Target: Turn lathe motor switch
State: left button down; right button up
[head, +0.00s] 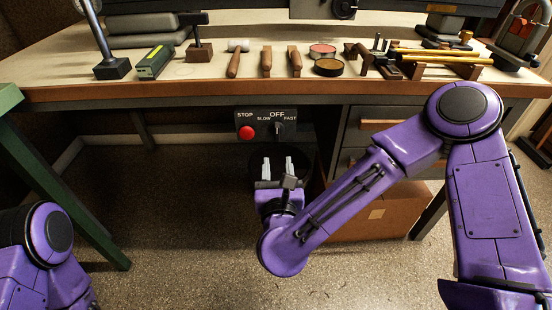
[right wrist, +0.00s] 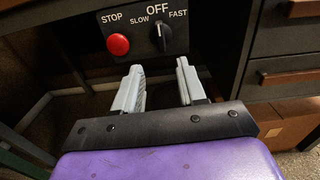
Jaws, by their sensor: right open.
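The lathe motor switch is a black rotary knob (head: 279,128) on a dark panel (head: 262,136) under the bench's front edge. In the right wrist view the knob (right wrist: 162,36) points up toward OFF, with SLOW to its left and FAST to its right. A red STOP button (head: 247,132) sits left of it and also shows in the right wrist view (right wrist: 118,44). My right gripper (head: 277,165) is open and empty, just below and in front of the panel, apart from the knob. In the right wrist view its fingers (right wrist: 160,80) stand below the knob. My left gripper is out of view.
The bench (head: 190,89) spans the back, with hammers, tins and brass tubes on top. Drawers (head: 385,125) stand right of the panel, with a cardboard box (head: 375,212) below. A green table leg (head: 70,190) stands at left. A dark bin is partly hidden behind my right gripper.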

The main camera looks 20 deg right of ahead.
aim_at(277, 136)
jog(key=x, duration=1)
jog(key=shift+w+d+r+p, duration=0.1)
jog(key=shift+w+r+p, duration=0.05)
jog(key=shift+w+p, duration=0.2)
jog(key=shift+s, duration=0.1)
grip_shut()
